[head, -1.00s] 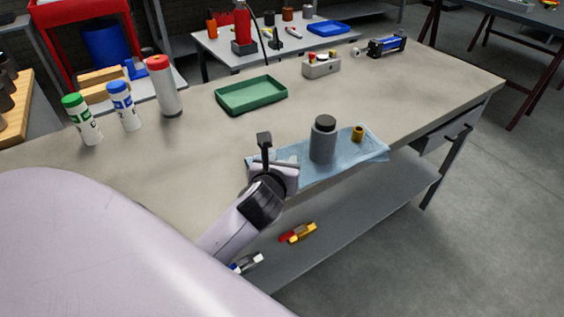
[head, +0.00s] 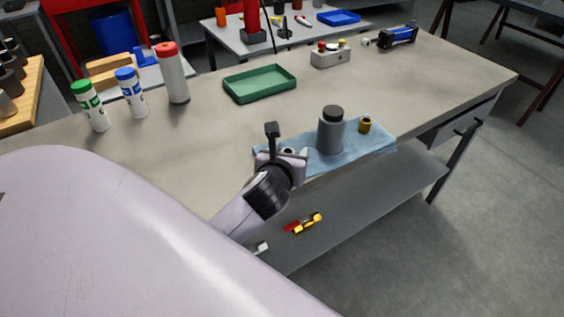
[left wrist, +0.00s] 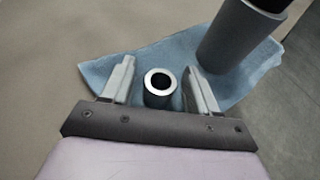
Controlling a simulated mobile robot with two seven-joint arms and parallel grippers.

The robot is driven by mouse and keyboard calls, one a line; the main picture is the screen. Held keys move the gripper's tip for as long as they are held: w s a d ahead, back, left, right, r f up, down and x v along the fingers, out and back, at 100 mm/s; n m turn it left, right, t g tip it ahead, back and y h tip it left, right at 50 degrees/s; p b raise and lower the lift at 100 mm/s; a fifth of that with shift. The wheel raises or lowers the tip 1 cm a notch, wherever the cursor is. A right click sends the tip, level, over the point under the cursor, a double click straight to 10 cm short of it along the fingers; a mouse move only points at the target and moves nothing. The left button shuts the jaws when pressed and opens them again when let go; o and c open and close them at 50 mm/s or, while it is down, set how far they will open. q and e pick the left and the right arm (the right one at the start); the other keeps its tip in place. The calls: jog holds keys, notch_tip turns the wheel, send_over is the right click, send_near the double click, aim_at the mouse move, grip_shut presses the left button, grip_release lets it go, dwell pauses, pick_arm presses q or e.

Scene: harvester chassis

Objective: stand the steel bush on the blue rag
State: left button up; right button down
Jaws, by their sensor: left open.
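The steel bush (left wrist: 158,98), a short pale ring with a dark bore, stands upright on the blue rag (left wrist: 185,48) near its edge in the left wrist view. My left gripper (left wrist: 158,70) is open, with one finger on each side of the bush and a gap to each. In the head view the left gripper (head: 290,158) is at the left end of the blue rag (head: 370,141) and hides most of the bush there. My right gripper is not in view.
A grey cylinder with a dark cap (head: 331,132) and a small brass part (head: 365,125) stand on the rag. A green tray (head: 260,97) lies behind. Several bottles stand at the back left. The bench's front edge runs close by the rag.

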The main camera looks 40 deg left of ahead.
pick_arm(q)
jog(key=s+d+r+m+t+y, duration=0.25)
jog(key=s+r+m+t, duration=0.35)
jog(key=s+r+m, duration=0.35)
jog(key=s+d+f+m+g+h, duration=0.1)
jog(key=d+f+m+h, duration=0.25)
jog(key=f+m, duration=0.4)
jog(key=s+d+f+m+g+h, duration=0.1)
jog(key=d+f+m+h, duration=0.25)
jog(key=m, duration=0.75)
jog(key=s+d+f+m+g+h, duration=0.1)
jog(key=s+d+f+m+h, duration=0.15)
jog(key=f+m+h, duration=0.5)
jog(key=s+a+f+m+g+y, duration=0.2)
jog(key=s+f+m+g+y, duration=0.2)
jog(key=f+m, duration=0.3)
jog(key=shift+s+a+f+g+y, duration=0.3)
jog(key=shift+s+a+f+g, duration=0.15)
jog(key=shift+f, duration=0.3)
jog(key=shift+w+r+p, duration=0.1)
jog(key=shift+r+p, duration=0.85)
